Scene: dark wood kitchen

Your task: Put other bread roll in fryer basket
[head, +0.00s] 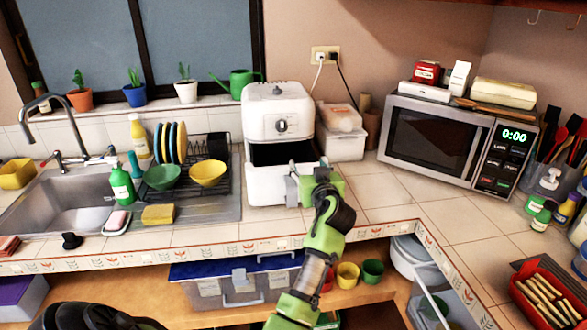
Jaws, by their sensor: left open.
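The white air fryer (280,112) stands on the tiled counter against the back wall. Its basket drawer (263,186) is pulled out at the front, with a dark opening showing above it. What lies inside the basket cannot be made out. My left gripper (305,183) is open at the right front of the drawer, overlapping it in the picture; whether it touches cannot be told. No bread roll can be clearly identified. My right gripper is not in view.
A plastic container (342,145) with a pale, blurred item on it stands right of the fryer. A microwave (432,139) is farther right. A dish rack (215,185) and sink (75,200) are left. Counter tiles (385,190) before the microwave are clear.

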